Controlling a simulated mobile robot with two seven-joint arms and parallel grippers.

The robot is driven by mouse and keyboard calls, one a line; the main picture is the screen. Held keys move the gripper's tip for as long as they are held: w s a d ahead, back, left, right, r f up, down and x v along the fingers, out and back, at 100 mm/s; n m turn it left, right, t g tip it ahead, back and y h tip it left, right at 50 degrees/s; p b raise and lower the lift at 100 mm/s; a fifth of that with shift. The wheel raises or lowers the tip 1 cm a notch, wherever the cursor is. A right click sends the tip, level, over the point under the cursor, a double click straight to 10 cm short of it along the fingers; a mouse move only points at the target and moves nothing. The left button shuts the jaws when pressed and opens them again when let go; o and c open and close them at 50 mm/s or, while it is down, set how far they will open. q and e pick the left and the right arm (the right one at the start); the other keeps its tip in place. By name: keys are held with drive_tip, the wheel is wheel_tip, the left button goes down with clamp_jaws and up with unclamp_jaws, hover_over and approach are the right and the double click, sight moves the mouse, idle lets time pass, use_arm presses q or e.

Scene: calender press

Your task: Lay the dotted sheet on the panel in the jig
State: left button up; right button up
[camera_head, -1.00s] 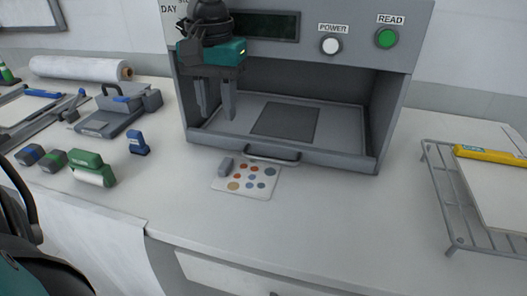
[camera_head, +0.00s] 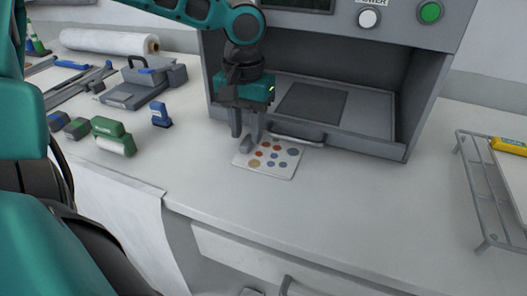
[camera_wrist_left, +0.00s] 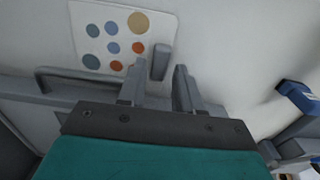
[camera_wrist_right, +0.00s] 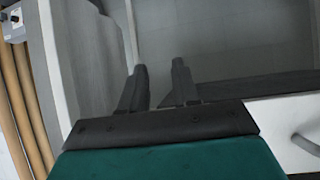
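The dotted sheet (camera_head: 268,160) is white with coloured dots and lies on the worktop in front of the press. It has a small grey tab at one edge, seen in the left wrist view (camera_wrist_left: 162,62). My left gripper (camera_head: 244,139) is open above that edge, with the tab just beyond its fingertips. A grey frame (camera_head: 72,82) with blue clips and a pale board lies at the far left; it looks like the jig, but the panel is hard to make out. My right gripper (camera_wrist_right: 160,75) is open and empty in the right wrist view, outside the head view.
The open grey press (camera_head: 380,136) stands behind the sheet, with a front handle (camera_head: 298,140) close to it and a dark plate (camera_head: 312,102) inside. Blue and green hand tools (camera_head: 113,136) stand left. A wire rack (camera_head: 478,190) is at right. The front worktop is clear.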

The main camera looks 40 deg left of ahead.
use_arm(q)
wheel_tip(320, 180, down, 2)
drive_tip(key=shift+f, duration=0.1)
clamp_jaws()
drive_tip(key=shift+r, duration=0.2)
idle(0.3)
